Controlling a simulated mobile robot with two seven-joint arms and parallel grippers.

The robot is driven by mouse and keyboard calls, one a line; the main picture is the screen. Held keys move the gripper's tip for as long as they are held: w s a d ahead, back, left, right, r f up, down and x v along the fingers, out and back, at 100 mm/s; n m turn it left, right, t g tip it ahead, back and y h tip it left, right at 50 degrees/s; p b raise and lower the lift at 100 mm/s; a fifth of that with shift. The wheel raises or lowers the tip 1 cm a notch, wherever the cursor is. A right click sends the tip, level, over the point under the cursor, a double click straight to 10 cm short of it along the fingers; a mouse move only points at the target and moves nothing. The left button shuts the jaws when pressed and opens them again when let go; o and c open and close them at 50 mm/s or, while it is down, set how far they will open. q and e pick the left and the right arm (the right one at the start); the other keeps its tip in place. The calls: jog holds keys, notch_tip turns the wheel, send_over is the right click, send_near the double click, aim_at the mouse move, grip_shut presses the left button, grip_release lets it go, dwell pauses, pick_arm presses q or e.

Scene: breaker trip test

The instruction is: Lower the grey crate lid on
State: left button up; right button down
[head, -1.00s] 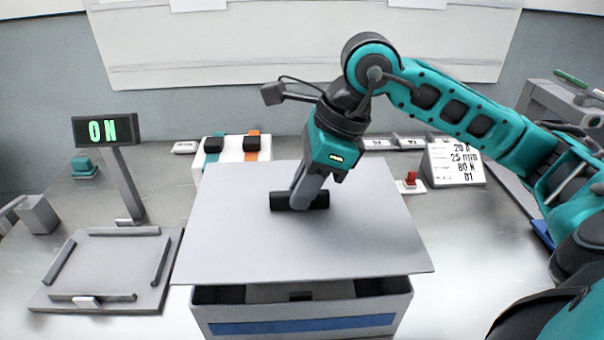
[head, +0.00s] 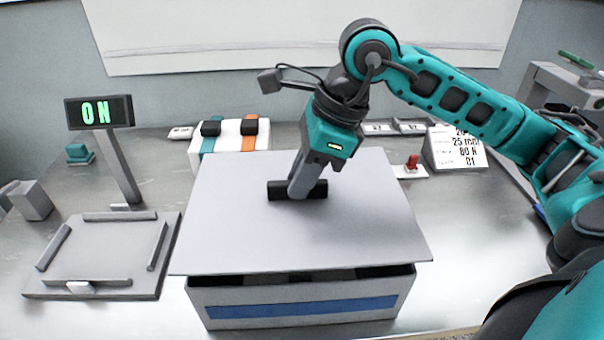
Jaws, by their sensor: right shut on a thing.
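The grey crate lid (head: 300,236) is a flat plate with a black bar handle (head: 316,190) at its middle. My right gripper (head: 299,192) is shut on this handle from above. The grey crate (head: 301,302), with a blue stripe on its front, stands under the lid. A dark narrow gap shows between the lid's front edge and the crate's front rim, so the lid is still a little above it there. The lid hides most of the crate's inside and its back rim. My left gripper is not in view.
A white stand (head: 230,134) with two black-topped straps is behind the lid. A red switch (head: 412,162) and a printed card (head: 457,150) stand at right.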

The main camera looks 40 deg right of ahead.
jog(key=shift+f+b, duration=0.6)
jog(key=shift+f, duration=0.2)
jog(key=shift+f+b, duration=0.8)
jog(key=shift+f, duration=0.05)
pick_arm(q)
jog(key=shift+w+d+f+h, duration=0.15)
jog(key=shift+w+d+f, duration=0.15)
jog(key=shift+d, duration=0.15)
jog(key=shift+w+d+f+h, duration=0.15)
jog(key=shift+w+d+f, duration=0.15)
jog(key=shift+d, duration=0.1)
pick_arm(e)
jog(key=shift+f, duration=0.25)
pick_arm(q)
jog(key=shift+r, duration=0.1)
pick_arm(e)
jog(key=c, duration=1)
grip_release()
